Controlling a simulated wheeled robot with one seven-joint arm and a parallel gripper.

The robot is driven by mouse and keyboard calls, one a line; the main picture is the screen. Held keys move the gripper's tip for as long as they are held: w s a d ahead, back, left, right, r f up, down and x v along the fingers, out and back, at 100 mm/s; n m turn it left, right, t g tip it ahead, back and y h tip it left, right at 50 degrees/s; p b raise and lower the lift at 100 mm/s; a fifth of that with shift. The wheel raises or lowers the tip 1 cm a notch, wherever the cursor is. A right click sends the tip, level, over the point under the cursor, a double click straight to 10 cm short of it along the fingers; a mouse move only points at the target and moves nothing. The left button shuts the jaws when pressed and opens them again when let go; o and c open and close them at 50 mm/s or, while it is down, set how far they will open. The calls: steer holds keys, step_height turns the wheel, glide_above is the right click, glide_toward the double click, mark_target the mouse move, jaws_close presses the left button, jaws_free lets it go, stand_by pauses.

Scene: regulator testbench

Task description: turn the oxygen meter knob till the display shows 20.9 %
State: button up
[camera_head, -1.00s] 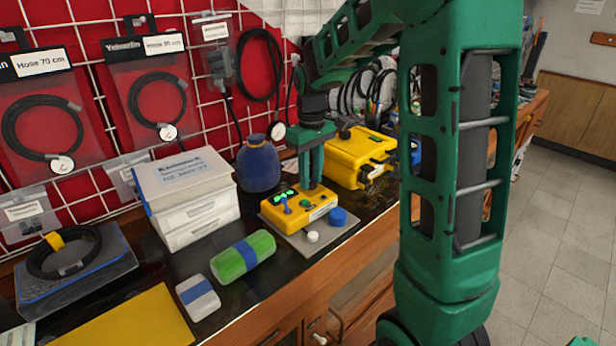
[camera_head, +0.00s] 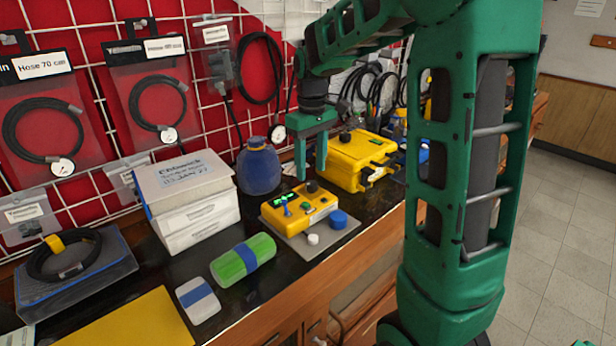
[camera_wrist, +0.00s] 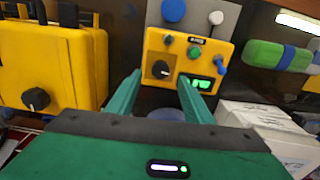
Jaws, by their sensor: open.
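The oxygen meter is a small yellow box (camera_head: 311,216) on a grey plate on the bench. Its black knob (camera_head: 312,187) is at the rear of its top, and it also shows in the wrist view (camera_wrist: 161,70). The lit green display (camera_head: 284,197) is beside the knob; it also shows in the wrist view (camera_wrist: 203,84), but its digits are too small to read. My gripper (camera_head: 310,175) is open and empty above and behind the meter. In the wrist view its two fingers (camera_wrist: 159,93) point toward the meter, apart from the knob.
A larger yellow case (camera_head: 345,170) with its own black knob stands behind right. A blue cap (camera_head: 339,217) and white knob (camera_head: 313,239) are on the plate's front.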

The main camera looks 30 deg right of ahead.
mark_target(311, 183)
step_height(311, 183, up, 7)
steer(key=shift+f, duration=0.2)
stand_by(0.5)
steer(key=s+d+f+m, duration=0.1)
steer(key=s+f+m, duration=0.2)
steer(key=s, duration=0.7)
steer(key=s+d+f+m, duration=0.1)
steer(key=s+f+m, duration=0.2)
steer(key=s, duration=0.7)
steer(key=s+f+m, duration=0.2)
steer(key=s+f, duration=0.1)
steer(key=s, duration=0.7)
steer(key=shift+s+d+f+m, duration=0.3)
steer(key=shift+d+f+m, duration=0.1)
